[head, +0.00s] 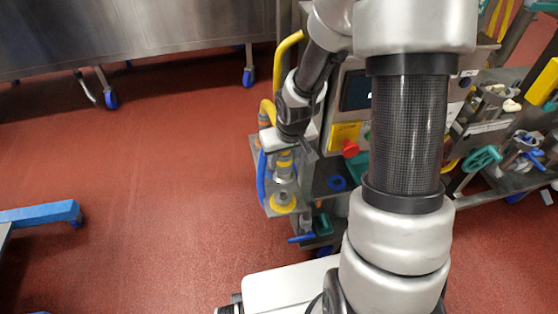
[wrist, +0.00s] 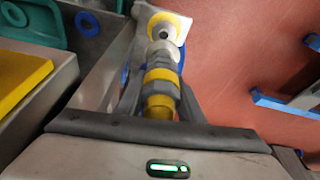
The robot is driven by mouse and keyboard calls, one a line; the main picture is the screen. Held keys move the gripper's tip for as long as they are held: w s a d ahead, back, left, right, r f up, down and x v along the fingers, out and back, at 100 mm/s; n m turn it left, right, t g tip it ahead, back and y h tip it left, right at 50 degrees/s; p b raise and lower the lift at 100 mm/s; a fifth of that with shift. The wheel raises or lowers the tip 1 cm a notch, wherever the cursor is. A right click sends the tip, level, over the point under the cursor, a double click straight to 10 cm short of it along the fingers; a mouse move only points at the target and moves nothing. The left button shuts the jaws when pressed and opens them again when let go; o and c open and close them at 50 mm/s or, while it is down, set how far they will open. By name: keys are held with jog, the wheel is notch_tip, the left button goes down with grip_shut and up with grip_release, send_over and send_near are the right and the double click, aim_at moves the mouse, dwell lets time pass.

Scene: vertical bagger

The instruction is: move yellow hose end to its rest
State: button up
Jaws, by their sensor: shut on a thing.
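My gripper (head: 293,143) is shut on the yellow hose end (wrist: 160,88), a grey fitting with yellow bands. In the wrist view the fingers lie on both sides of it. In the head view the hose end (head: 284,160) points down below the gripper, at the left side of the machine. Beyond its tip is a pale plate with a yellow ring (wrist: 168,22); the ring also shows in the head view (head: 283,205). A silver part lies between the bands and the ring. I cannot tell whether the hose end touches the plate.
A blue hose (head: 261,178) hangs just left of the held fitting. The machine's control box with a red button (head: 350,149) is close on the right. A blue-handled valve (head: 302,238) is below. Red floor (head: 150,170) at the left is open.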

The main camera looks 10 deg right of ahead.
jog(key=shift+f+b, duration=2.95)
jog(key=shift+f, duration=0.65)
jog(key=shift+f+b, duration=0.6)
jog(key=shift+f, duration=0.1)
jog(key=shift+f, duration=0.75)
jog(key=o, duration=1.6)
jog(key=shift+o, duration=0.2)
